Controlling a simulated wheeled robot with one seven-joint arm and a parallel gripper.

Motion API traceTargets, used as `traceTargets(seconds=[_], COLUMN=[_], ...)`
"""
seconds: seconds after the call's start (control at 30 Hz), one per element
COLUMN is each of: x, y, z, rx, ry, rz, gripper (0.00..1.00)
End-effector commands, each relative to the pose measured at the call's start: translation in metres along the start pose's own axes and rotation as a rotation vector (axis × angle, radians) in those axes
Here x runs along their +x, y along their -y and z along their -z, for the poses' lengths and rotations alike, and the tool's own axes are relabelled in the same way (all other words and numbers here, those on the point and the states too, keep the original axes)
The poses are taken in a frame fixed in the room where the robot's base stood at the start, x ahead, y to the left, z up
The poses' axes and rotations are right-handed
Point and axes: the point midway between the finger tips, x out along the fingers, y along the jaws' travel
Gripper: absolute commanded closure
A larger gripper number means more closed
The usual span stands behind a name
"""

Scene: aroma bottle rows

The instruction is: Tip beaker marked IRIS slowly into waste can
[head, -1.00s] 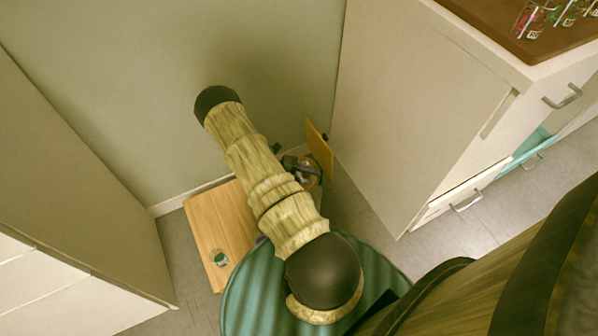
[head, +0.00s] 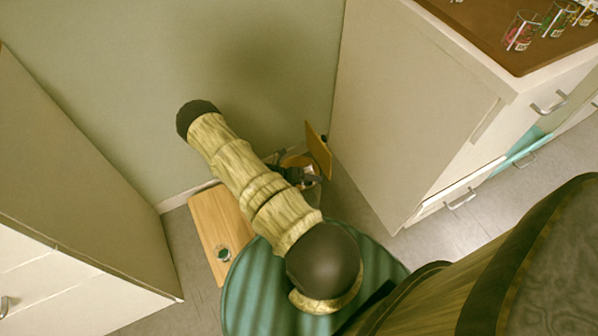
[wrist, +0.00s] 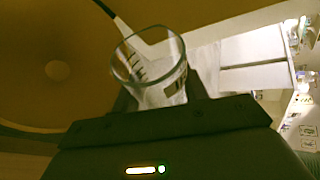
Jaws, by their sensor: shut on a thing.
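My gripper (wrist: 160,105) is shut on a clear glass beaker (wrist: 172,92) in the wrist view. The beaker looks tilted, with its open rim toward the top of the picture. Dark marks show on its side, but I cannot read a name. Its contents are not clear. In the head view my gripper (head: 290,174) is small and partly hidden by my arm, next to an upright orange-brown panel (head: 318,150). The panel looks like the lid of the waste can, whose body is mostly hidden. A brown surface (wrist: 60,70) fills the wrist view's left side.
A wooden board (head: 208,212) lies low on the left, with a small glass holding something green (head: 223,254) on it. A cabinet (head: 415,110) stands close on the right, with several beakers on its brown top (head: 480,35). A wall is behind.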

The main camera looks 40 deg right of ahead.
Motion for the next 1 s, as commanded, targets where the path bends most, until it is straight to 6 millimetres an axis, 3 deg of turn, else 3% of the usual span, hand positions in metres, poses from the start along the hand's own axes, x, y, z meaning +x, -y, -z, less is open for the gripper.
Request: traceTargets(seconds=[0.7,1.0], x=[0.0024,0.0044], y=[-0.0028,-0.0072], z=[0.0027,0.0031], rx=[0.371,0.417], ry=[0.173,0.186], rz=[-0.154,-0.173], gripper=[0.8,0.8])
